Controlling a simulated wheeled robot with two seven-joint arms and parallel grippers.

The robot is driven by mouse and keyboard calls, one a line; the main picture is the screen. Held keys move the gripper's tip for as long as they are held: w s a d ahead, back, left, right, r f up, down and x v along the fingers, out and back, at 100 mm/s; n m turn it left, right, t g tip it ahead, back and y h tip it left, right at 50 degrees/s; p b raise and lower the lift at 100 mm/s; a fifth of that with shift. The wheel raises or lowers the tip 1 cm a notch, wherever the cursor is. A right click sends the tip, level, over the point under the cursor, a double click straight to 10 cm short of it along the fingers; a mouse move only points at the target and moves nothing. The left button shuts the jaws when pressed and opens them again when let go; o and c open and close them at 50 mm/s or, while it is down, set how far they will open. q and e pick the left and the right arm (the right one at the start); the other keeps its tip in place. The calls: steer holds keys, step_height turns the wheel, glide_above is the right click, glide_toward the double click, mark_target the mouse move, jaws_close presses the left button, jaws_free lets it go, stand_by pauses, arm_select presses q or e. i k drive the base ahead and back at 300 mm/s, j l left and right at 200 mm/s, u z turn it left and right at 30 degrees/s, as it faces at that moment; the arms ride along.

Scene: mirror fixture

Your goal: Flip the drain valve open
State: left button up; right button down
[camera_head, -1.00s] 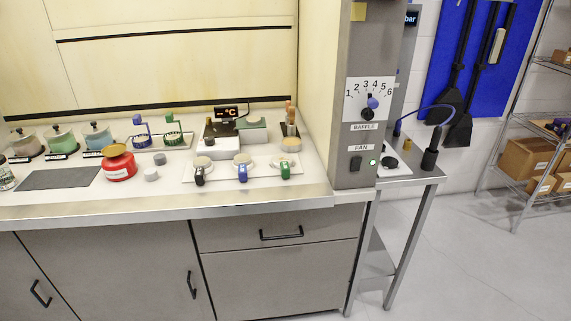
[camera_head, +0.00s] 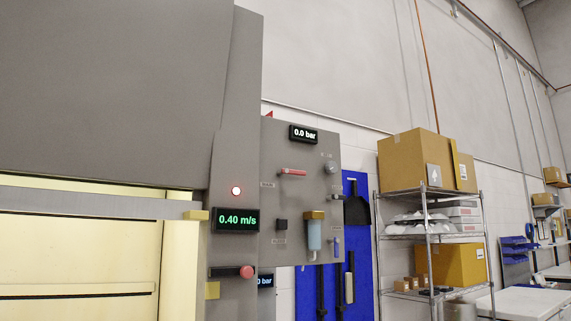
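A grey panel (camera_head: 275,149) stands to the right of the hood column. It carries a red lever (camera_head: 293,172) lying roughly level, a round grey knob (camera_head: 330,168), a black block (camera_head: 281,224), a filter with a tan top and pale blue bowl (camera_head: 314,236), and a small blue part (camera_head: 337,246) at lower right. Its labels are too small to read, so I cannot tell which part is the drain valve or how it is set. The panel's display (camera_head: 303,134) reads 0.0 bar. Neither gripper is in view.
A wire shelf (camera_head: 430,190) with boxes (camera_head: 413,160) stands right of a blue board (camera_head: 360,255).

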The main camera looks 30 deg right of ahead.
mark_target(337, 241)
steer(key=i+l+z, duration=0.4)
steer(key=l, duration=0.2)
steer(key=i+l+z, duration=0.45)
steer(key=k+l, duration=0.05)
steer(key=l, duration=0.05)
